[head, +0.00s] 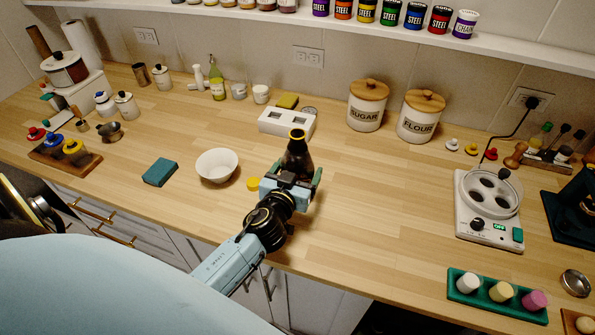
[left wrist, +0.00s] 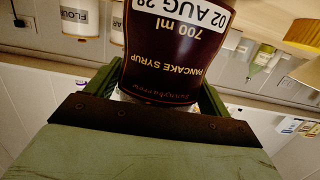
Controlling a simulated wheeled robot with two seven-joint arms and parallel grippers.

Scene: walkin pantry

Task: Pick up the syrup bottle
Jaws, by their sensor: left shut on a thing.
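The syrup bottle (head: 297,157) is dark brown with a yellow-ringed dark cap and stands about upright over the middle of the counter in the head view. My left gripper (head: 291,182) is shut on it, with a green finger at its side. In the left wrist view, the bottle (left wrist: 178,50) fills the middle between the green fingers, its "PANCAKE SYRUP" label upside down. The bottle's base is hidden by my gripper in the head view, so I cannot tell whether it touches the counter. My right gripper is in neither view.
Near my gripper are a white bowl (head: 217,165), a yellow round item (head: 254,184) and a white holder (head: 286,123). Sugar (head: 367,106) and flour (head: 420,117) canisters stand behind. A white appliance (head: 486,210) stands right. Counter between gripper and appliance is clear.

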